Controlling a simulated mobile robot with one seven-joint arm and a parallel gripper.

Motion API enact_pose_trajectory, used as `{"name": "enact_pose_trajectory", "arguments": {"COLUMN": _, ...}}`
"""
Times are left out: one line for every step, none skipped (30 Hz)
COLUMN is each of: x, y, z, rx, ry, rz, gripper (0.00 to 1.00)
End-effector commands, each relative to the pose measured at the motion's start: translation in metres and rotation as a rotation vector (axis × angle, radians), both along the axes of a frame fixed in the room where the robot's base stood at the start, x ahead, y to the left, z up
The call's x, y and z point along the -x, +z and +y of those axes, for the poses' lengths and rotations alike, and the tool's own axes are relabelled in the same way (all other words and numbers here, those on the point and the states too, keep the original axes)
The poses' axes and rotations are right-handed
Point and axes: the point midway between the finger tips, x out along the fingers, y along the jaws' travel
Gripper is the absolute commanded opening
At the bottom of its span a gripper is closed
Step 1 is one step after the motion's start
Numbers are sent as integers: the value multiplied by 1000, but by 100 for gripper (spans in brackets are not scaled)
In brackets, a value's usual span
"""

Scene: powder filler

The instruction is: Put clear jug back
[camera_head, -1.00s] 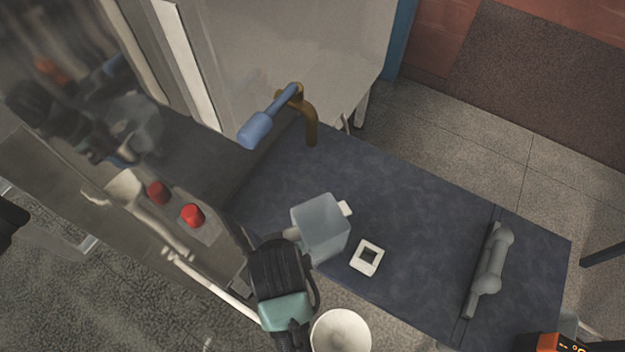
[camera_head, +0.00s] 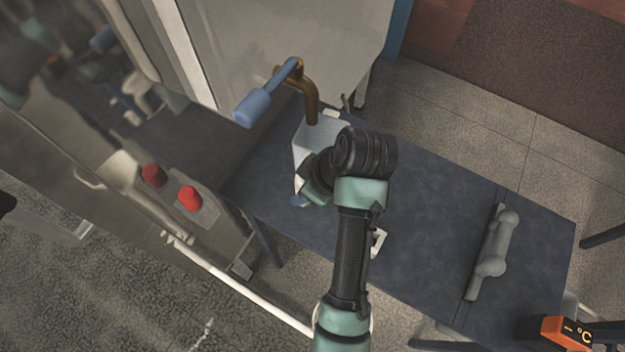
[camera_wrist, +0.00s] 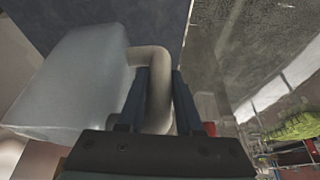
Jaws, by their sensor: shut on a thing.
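The clear jug (camera_head: 316,138) is a pale, translucent square container, partly hidden behind my arm in the head view. It is near the left-back part of the dark table, by the brass spout. In the wrist view the jug's body (camera_wrist: 75,85) fills the left side, and its pale curved handle (camera_wrist: 157,85) lies between my fingers. My gripper (camera_wrist: 152,100) is shut on that handle. In the head view my gripper (camera_head: 302,190) is mostly hidden by my wrist. I cannot tell whether the jug touches the table.
A brass spout with a blue lever (camera_head: 255,105) is close behind the jug. A white square frame (camera_head: 378,241) lies partly behind my arm on the dark table (camera_head: 430,215). A grey handle-shaped part (camera_head: 492,255) is at right. Red knobs (camera_head: 189,198) are on the machine at left.

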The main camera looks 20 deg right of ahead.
Motion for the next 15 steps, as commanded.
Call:
{"name": "enact_pose_trajectory", "arguments": {"x": -5, "y": 6, "z": -2, "rx": -1, "ry": 49, "rz": -6, "gripper": 0}}
{"name": "enact_pose_trajectory", "arguments": {"x": -6, "y": 8, "z": -3, "rx": 0, "ry": 79, "rz": -5, "gripper": 0}}
{"name": "enact_pose_trajectory", "arguments": {"x": -6, "y": 11, "z": -4, "rx": 0, "ry": 115, "rz": -5, "gripper": 0}}
{"name": "enact_pose_trajectory", "arguments": {"x": -7, "y": 14, "z": -5, "rx": 0, "ry": 139, "rz": -6, "gripper": 0}}
{"name": "enact_pose_trajectory", "arguments": {"x": -7, "y": 15, "z": -6, "rx": 0, "ry": 162, "rz": -4, "gripper": 0}}
{"name": "enact_pose_trajectory", "arguments": {"x": -8, "y": 18, "z": -6, "rx": 1, "ry": 187, "rz": -5, "gripper": 0}}
{"name": "enact_pose_trajectory", "arguments": {"x": -8, "y": 19, "z": -6, "rx": 1, "ry": 202, "rz": -4, "gripper": 0}}
{"name": "enact_pose_trajectory", "arguments": {"x": -9, "y": 20, "z": -7, "rx": 2, "ry": 216, "rz": -3, "gripper": 0}}
{"name": "enact_pose_trajectory", "arguments": {"x": -9, "y": 20, "z": -7, "rx": 1, "ry": 228, "rz": -4, "gripper": 0}}
{"name": "enact_pose_trajectory", "arguments": {"x": -9, "y": 18, "z": -7, "rx": 2, "ry": 236, "rz": -3, "gripper": 0}}
{"name": "enact_pose_trajectory", "arguments": {"x": -9, "y": 15, "z": -7, "rx": 1, "ry": 243, "rz": -2, "gripper": 0}}
{"name": "enact_pose_trajectory", "arguments": {"x": -9, "y": 8, "z": -7, "rx": 0, "ry": 247, "rz": 0, "gripper": 0}}
{"name": "enact_pose_trajectory", "arguments": {"x": -8, "y": 2, "z": -7, "rx": 0, "ry": 249, "rz": 0, "gripper": 0}}
{"name": "enact_pose_trajectory", "arguments": {"x": -8, "y": -5, "z": -6, "rx": 1, "ry": 249, "rz": 1, "gripper": 0}}
{"name": "enact_pose_trajectory", "arguments": {"x": -8, "y": -12, "z": -7, "rx": 0, "ry": 249, "rz": 2, "gripper": 0}}
